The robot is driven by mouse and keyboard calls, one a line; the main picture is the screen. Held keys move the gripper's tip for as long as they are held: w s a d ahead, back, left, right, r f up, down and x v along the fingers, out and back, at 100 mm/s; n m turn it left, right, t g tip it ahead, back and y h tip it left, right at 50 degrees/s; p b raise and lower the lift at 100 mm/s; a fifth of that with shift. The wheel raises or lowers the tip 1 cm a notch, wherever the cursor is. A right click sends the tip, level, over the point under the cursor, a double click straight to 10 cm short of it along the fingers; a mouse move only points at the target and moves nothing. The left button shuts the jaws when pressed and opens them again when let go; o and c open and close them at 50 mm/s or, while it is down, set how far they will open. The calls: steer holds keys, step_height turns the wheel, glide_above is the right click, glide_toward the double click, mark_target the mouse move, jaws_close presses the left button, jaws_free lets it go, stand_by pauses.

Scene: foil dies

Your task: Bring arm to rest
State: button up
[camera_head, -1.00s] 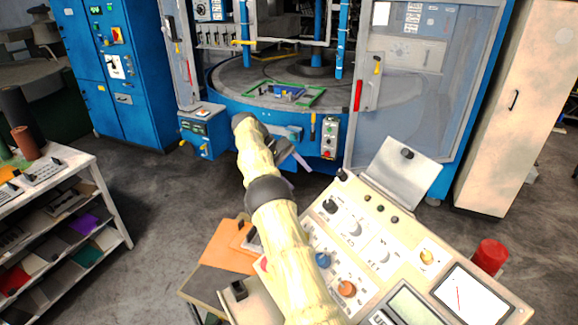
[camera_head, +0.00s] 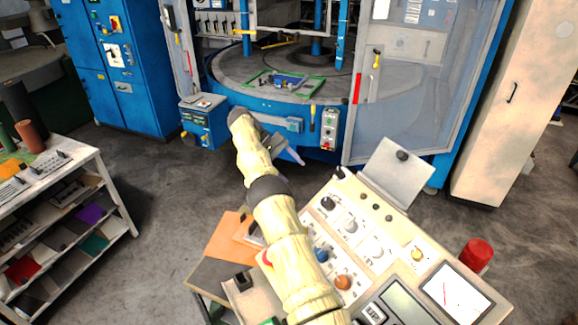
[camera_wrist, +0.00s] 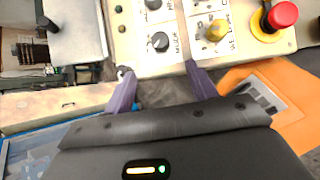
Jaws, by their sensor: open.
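My arm reaches forward from the bottom of the head view, over the left side of a cream control console (camera_head: 372,228). My gripper (camera_head: 298,158) is at the arm's far end, partly hidden by the wrist, above the floor between the console and a blue machine (camera_head: 262,112). In the wrist view my gripper (camera_wrist: 156,70) shows two purple fingers spread apart with nothing between them. The console's knobs and a red mushroom button (camera_wrist: 283,14) lie beyond the fingertips there.
The machine's round table (camera_head: 235,68) carries a green-framed die (camera_head: 288,82). A clear door (camera_head: 405,105) stands at its right. An orange sheet (camera_head: 228,240) lies left of the console. A white shelf unit (camera_head: 112,195) stands at left. Grey floor (camera_head: 180,195) between them is clear.

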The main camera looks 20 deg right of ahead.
steer(key=shift+d, duration=0.15)
steer(key=s+a+f+t+y+b, duration=0.2)
steer(key=s+a, duration=0.4)
steer(key=s, duration=0.4)
steer(key=s+a+f+t+y+b, duration=0.2)
steer(key=s+a+f+t+b, duration=0.2)
steer(key=s, duration=0.6)
steer(key=s+a+f+t+y+b, duration=0.3)
steer(key=s+a+f+b, duration=0.1)
steer(key=s+a, duration=0.4)
steer(key=s+b, duration=0.1)
steer(key=s, duration=0.1)
steer(key=shift+s+n, duration=0.3)
steer(key=shift+n, duration=0.1)
steer(key=shift+c, duration=0.3)
